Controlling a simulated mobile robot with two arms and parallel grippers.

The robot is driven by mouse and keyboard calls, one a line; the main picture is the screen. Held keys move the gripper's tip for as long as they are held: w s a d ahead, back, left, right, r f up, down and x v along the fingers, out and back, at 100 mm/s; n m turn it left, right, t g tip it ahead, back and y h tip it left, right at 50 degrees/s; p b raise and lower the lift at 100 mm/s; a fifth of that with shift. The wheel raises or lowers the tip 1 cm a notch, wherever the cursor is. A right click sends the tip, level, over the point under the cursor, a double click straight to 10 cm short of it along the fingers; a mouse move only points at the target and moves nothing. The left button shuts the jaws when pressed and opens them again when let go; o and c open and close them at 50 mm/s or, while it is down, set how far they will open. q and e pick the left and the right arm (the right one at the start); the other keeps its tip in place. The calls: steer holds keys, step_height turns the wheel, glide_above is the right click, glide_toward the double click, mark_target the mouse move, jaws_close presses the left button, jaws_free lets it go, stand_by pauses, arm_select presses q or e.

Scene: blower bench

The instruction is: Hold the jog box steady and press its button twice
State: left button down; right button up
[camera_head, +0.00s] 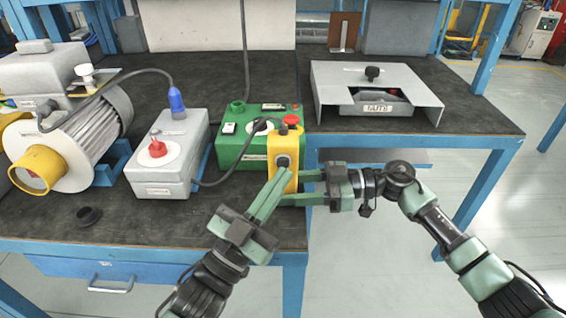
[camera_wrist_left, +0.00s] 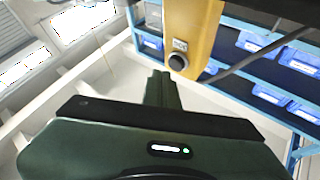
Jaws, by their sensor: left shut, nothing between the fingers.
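The yellow jog box (camera_head: 285,172) hangs upright in front of the green unit, with a red knob on top and a dark round button (camera_head: 283,161) on its face. The box (camera_wrist_left: 190,30) and button (camera_wrist_left: 178,62) also show in the left wrist view. My right gripper (camera_head: 290,187) reaches in from the right, its fingers either side of the box's lower part, apparently clamping it. My left gripper (camera_head: 279,180) is shut and empty, its fingertips just below the button in the head view.
The green unit (camera_head: 232,138) stands behind the box. A grey box with a red knob (camera_head: 165,165) and a motor (camera_head: 75,130) stand to its left. A grey cover (camera_head: 340,85) is at right. A dark ring (camera_head: 88,215) lies near the front edge.

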stand_by(0.4)
arm_select(q)
steer(key=shift+w, duration=0.45)
steer(key=shift+w, duration=0.1)
steer(key=shift+w+a+r, duration=0.15)
steer(key=shift+r, duration=0.15)
stand_by(0.8)
steer(key=shift+s+f, duration=0.2)
steer(key=shift+s, duration=0.05)
steer(key=shift+s+f, duration=0.1)
steer(key=shift+s, duration=2.55)
